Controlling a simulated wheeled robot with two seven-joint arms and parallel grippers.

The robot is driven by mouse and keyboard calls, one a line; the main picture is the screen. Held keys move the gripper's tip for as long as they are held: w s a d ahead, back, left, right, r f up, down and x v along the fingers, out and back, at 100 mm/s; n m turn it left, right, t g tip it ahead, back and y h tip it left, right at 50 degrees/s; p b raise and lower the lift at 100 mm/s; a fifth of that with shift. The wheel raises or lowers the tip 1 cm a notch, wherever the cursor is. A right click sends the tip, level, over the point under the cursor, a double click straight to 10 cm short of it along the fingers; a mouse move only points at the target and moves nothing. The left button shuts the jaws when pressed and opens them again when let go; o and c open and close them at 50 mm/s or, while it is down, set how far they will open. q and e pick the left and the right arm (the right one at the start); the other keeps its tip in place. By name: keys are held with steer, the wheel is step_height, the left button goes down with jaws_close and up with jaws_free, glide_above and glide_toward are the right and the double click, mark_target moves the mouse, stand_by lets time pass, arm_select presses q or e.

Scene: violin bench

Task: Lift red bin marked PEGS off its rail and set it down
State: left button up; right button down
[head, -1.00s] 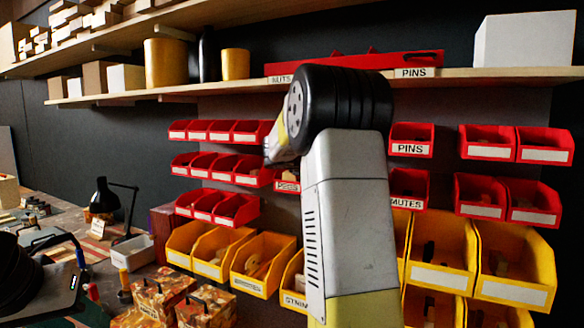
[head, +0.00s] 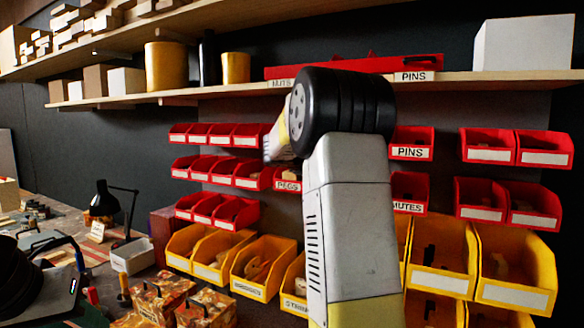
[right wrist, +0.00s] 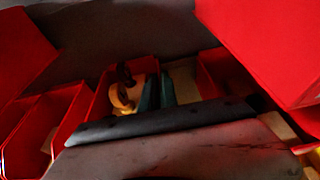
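In the right wrist view a red bin with a tan curved piece (right wrist: 122,96) inside lies just beyond the dark front edge of my right gripper's body. I cannot tell for certain that it is the PEGS bin. Two narrow teal strips stand close together at that bin, maybe my right fingertips (right wrist: 158,92). In the head view the right fingers are hidden. My left gripper is not clearly seen.
Red bins marked PINS (head: 411,146) and MUTES (head: 407,191) hang right of my arm. Yellow bins (head: 262,266) stand below. A wooden shelf (head: 200,93) runs above. The cluttered bench has a black lamp (head: 103,200) and a white box (head: 133,256).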

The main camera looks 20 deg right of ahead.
steer(key=shift+f+v, duration=0.15)
steer(key=shift+v, duration=0.6)
steer(key=shift+f+v, duration=0.15)
steer(key=shift+v, duration=0.55)
stand_by(1.5)
steer(key=s+a, duration=1.1)
steer(key=a, duration=0.1)
steer(key=shift+s+a, duration=0.2)
steer(key=shift+a, duration=0.2)
stand_by(1.4)
stand_by(0.5)
